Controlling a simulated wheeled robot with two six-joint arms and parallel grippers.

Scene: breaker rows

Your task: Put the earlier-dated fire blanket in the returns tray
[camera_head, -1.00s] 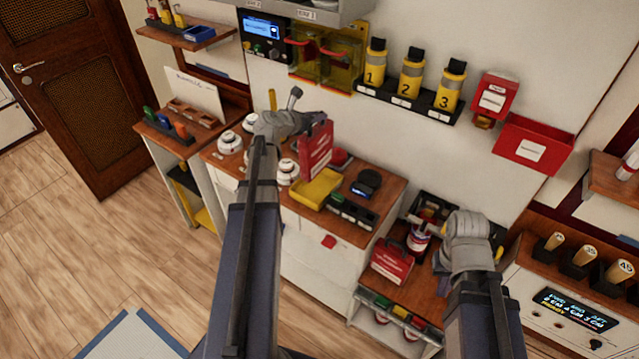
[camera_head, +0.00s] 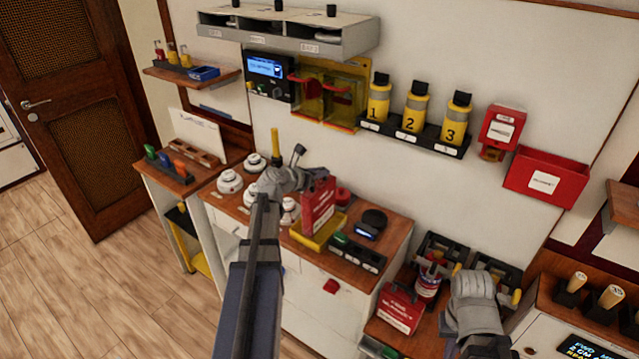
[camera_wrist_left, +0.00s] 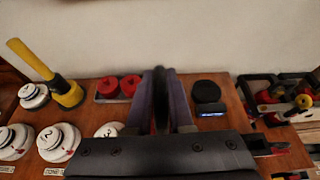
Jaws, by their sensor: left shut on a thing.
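My left gripper (camera_head: 308,180) is shut on a red fire blanket pack (camera_head: 319,207) with a white label. The pack hangs upright with its lower end at the yellow tray (camera_head: 328,237) on the wooden counter; I cannot tell whether it touches the tray floor. In the left wrist view the fingers (camera_wrist_left: 160,95) are close together around a thin dark part; the pack is mostly hidden. A second red fire blanket pack (camera_head: 400,310) stands on the lower shelf unit at right. Its date is too small to read. My right gripper (camera_head: 474,300) is beside it; its fingers are unclear.
White round detectors (camera_head: 230,181) stand left of the tray. A black round device (camera_head: 374,222) and a dark switch strip (camera_head: 357,252) are close on its right. A red labelled bin (camera_head: 547,178) and yellow numbered cylinders (camera_head: 416,106) are on the wall.

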